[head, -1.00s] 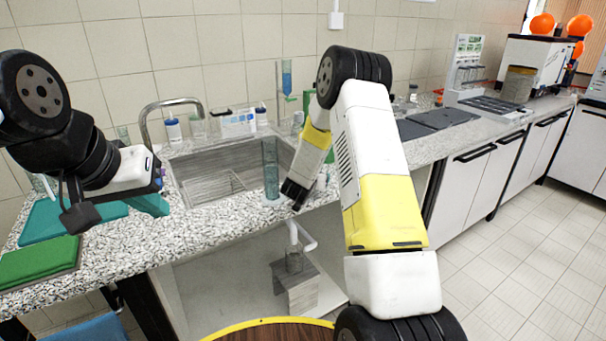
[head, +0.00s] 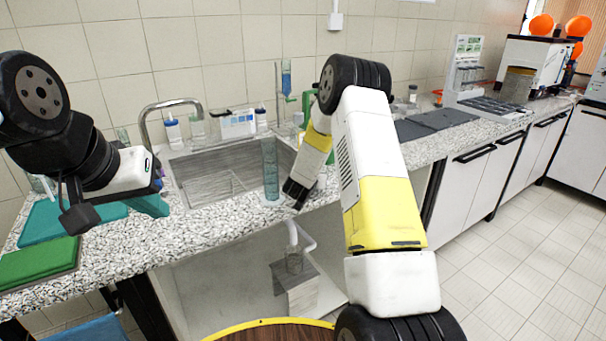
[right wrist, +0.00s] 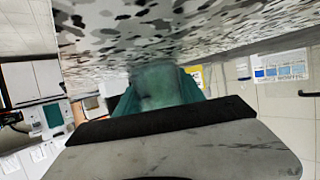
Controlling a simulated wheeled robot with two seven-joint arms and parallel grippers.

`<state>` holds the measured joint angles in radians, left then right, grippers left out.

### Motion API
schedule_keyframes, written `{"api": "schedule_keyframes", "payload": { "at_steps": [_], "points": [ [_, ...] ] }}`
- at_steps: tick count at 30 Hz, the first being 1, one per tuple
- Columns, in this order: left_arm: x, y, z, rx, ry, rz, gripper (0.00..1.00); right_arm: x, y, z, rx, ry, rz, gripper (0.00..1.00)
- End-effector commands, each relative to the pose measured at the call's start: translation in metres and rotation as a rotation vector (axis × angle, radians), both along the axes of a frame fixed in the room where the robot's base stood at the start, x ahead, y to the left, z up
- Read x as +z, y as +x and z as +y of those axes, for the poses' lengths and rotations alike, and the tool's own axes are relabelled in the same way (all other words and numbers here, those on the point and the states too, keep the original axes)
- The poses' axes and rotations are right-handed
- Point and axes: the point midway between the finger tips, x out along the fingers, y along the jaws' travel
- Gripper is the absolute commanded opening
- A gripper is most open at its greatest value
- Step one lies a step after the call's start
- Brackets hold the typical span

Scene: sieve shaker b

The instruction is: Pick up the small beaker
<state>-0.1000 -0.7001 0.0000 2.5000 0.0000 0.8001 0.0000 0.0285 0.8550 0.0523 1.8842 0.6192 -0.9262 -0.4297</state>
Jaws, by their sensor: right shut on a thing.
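In the right wrist view, a small clear greenish beaker (right wrist: 160,86) sits between the teal fingers of my right gripper (right wrist: 158,92), which is shut on it. The speckled counter is close to the beaker; I cannot tell if they touch. In the head view my right gripper (head: 296,194) is at the counter's front edge by the sink, pointing down. Its fingers and the beaker are not clear there. My left gripper (head: 148,204) hangs over the left counter, teal finger showing; its opening is hidden by its angle.
A tall glass cylinder (head: 270,170) stands just left of my right gripper, near the sink (head: 215,172). A curved tap (head: 146,124) and several bottles are behind. Green (head: 38,262) and teal (head: 40,222) mats lie at left.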

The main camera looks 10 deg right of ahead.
Motion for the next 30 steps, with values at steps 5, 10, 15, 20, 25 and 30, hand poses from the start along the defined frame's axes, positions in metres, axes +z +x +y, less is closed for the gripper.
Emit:
{"api": "schedule_keyframes", "payload": {
  "at_steps": [5, 10, 15, 20, 25, 30],
  "points": [
    [0.0, 0.0, 0.0, 0.0, 0.0, 0.0, 0.0, 0.002, 0.0, 0.0, 0.0, 0.0, -0.001, 0.0],
    [0.0, 0.0, 0.0, 0.0, 0.0, 0.0, 0.0, 0.008, 0.0, 0.0, 0.0, -0.001, -0.003, 0.0],
    [0.0, 0.0, 0.0, 0.0, 0.0, 0.0, 0.0, 0.018, 0.0, 0.0, 0.0, -0.001, -0.002, 0.0],
    [0.0, 0.0, 0.0, 0.0, 0.0, 0.0, 0.0, 0.03, 0.0, 0.0, 0.0, -0.001, -0.003, 0.0],
    [0.0, 0.0, 0.0, 0.0, 0.0, 0.0, 0.0, 0.036, -0.007, 0.002, 0.002, -0.001, 0.001, 0.0],
    [0.0, 0.0, 0.0, 0.0, 0.0, 0.0, 0.0, 0.038, -0.023, 0.005, 0.0, 0.0, 0.001, 0.0]
  ]
}}
